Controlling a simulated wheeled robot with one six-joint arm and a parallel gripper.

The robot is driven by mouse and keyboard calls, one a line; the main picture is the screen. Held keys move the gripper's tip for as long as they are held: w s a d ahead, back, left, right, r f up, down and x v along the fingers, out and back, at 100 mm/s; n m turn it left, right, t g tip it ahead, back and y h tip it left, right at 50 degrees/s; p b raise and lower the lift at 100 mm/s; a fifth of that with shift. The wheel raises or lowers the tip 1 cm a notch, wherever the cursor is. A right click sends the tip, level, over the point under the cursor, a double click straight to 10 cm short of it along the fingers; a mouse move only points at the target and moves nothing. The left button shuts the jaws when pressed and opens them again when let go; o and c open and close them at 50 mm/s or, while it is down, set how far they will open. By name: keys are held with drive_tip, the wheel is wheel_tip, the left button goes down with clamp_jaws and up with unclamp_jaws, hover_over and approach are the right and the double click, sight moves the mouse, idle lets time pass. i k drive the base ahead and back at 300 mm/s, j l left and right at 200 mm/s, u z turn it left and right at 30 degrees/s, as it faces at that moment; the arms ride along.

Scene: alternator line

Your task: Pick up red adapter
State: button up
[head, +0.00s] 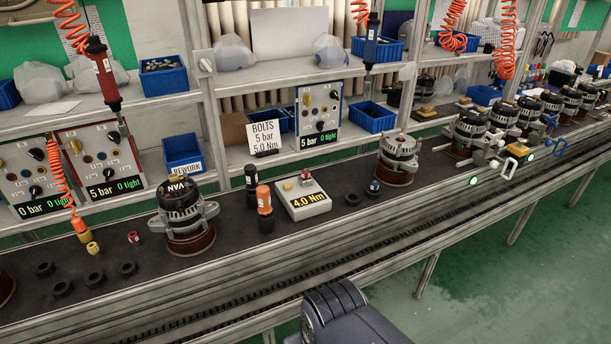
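A small red adapter (133,237) stands on the dark bench top at the left, between a yellow adapter (93,247) and an alternator marked NVA (182,212). A small blue adapter (374,187) stands farther right along the bench. A dark, ribbed part of my arm shows at the bottom middle, in front of the bench edge and well to the right of the red adapter. My gripper itself does not show.
Several black rings (62,288) lie in front of the red adapter. An orange-and-black tool (265,207) and a 4.0 Nm tester (303,198) stand right of the NVA alternator.

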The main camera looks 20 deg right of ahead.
sight(304, 173)
drive_tip(key=i+l+u, duration=0.15)
drive_tip(key=i+l, duration=0.15)
drive_tip(key=i+l+u, duration=0.1)
drive_tip(key=i+l, duration=0.2)
drive_tip(key=l, duration=0.15)
drive_tip(key=i+l+u, duration=0.15)
drive_tip(key=l, duration=0.25)
drive_tip(key=i+l+u, duration=0.15)
drive_tip(key=i+l, duration=0.2)
drive_tip(key=l, duration=0.1)
